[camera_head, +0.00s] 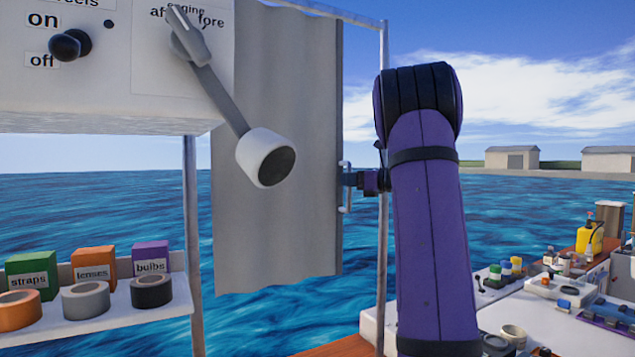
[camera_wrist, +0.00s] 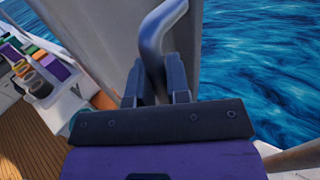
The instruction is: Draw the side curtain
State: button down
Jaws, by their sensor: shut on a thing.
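The grey side curtain (camera_head: 277,150) hangs from a rail below a metal frame, to the right of the control panel. Its right edge stops short of the frame's right post. A slim upright handle (camera_head: 346,190) sits at that edge. My gripper (camera_head: 352,180) reaches in from the right and is at the handle. In the wrist view my gripper (camera_wrist: 158,90) has its two dark fingers on either side of the bent metal handle (camera_wrist: 153,50), shut on it. The curtain (camera_wrist: 110,40) fills the upper middle behind it.
A control panel (camera_head: 110,90) with an engine lever (camera_head: 215,90) overhangs at upper left. A shelf (camera_head: 110,308) with boxes and tape rolls stands at left. The right post (camera_head: 383,270) is close to my arm. A cluttered white bench (camera_head: 530,315) is at lower right.

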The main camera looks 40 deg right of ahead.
jog(key=s+d, duration=0.4)
jog(key=d, duration=0.9)
jog(key=shift+d, duration=0.3)
jog(key=c, duration=1.1)
grip_release()
jog(key=v, duration=1)
jog(key=shift+s, duration=0.35)
